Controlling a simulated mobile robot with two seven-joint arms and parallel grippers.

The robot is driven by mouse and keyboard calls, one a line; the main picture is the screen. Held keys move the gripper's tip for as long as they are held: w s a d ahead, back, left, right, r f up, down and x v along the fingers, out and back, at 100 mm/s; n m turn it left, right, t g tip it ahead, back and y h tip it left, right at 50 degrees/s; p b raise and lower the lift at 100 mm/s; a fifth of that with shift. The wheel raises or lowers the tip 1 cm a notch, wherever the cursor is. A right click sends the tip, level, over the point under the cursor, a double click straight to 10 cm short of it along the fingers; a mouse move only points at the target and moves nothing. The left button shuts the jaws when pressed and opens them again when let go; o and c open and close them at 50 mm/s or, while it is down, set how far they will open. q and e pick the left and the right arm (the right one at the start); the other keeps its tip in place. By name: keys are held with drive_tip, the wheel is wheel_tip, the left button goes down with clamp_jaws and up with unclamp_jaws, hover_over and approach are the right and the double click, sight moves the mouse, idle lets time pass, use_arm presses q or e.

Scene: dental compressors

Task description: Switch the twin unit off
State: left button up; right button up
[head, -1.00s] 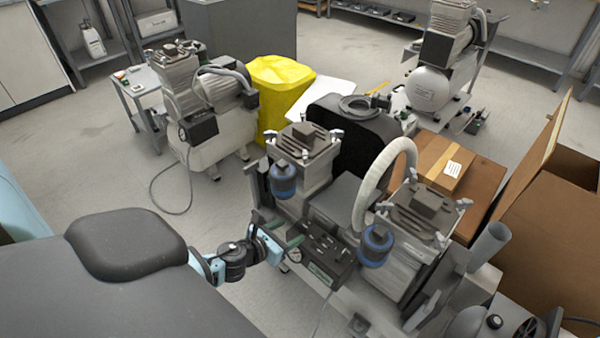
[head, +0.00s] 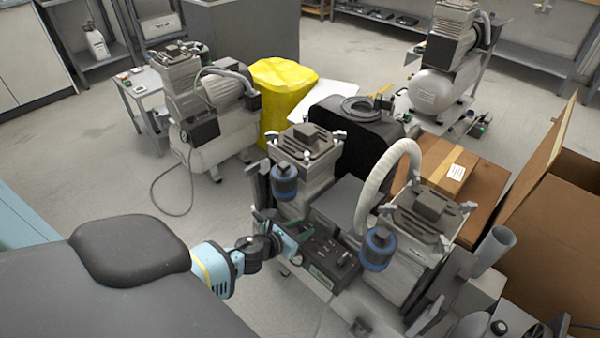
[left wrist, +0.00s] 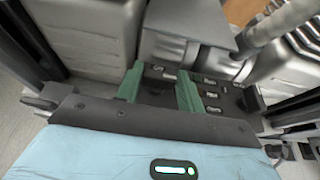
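The twin unit (head: 345,205) is a compressor with two grey ribbed pump heads and two blue canisters, standing in the middle foreground. Its dark control box (head: 330,258) with several small switches and a green label faces my left arm. The box also shows in the left wrist view (left wrist: 222,98), just past the fingers. My left gripper (head: 284,231) is at the left end of this box. In the left wrist view its two green fingers (left wrist: 160,78) stand apart with nothing held between them, over the box's edge. I cannot tell whether they touch it. My right gripper is out of view.
A single compressor (head: 210,120) stands behind left, another (head: 440,80) at back right. A pale hose (head: 385,180) arches over the twin unit. Floor on the left is clear.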

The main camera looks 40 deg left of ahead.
use_arm(q)
drive_tip(key=shift+c, duration=1.4)
drive_tip(key=shift+d+y, duration=0.1)
drive_tip(key=shift+y, duration=0.2)
drive_tip(key=n+y, duration=0.3)
drive_tip(key=n, duration=0.1)
drive_tip(key=shift+d+y, duration=0.3)
drive_tip(key=shift+y, duration=0.1)
drive_tip(key=n+g+y, duration=0.1)
drive_tip(key=y, duration=0.1)
drive_tip(key=n+g+y, duration=0.1)
drive_tip(key=n, duration=0.1)
drive_tip(key=shift+w+d+n+y, duration=0.15)
drive_tip(key=shift+n+y, duration=0.15)
drive_tip(key=shift+y, duration=0.1)
drive_tip(key=n+g+y, duration=0.1)
drive_tip(key=n+g+y+b, duration=0.1)
drive_tip(key=n+y, duration=0.1)
drive_tip(key=shift+w+d+f+g, duration=0.1)
drive_tip(key=shift+w+d+g, duration=0.05)
drive_tip(key=shift+g, duration=0.25)
drive_tip(key=shift+n+g+y+b, duration=0.55)
drive_tip(key=shift+n+g+y, duration=0.25)
drive_tip(key=shift+n+g, duration=0.3)
drive_tip(key=shift+w+n+g, duration=0.1)
drive_tip(key=shift+n+g, duration=0.2)
drive_tip(key=shift+n, duration=0.1)
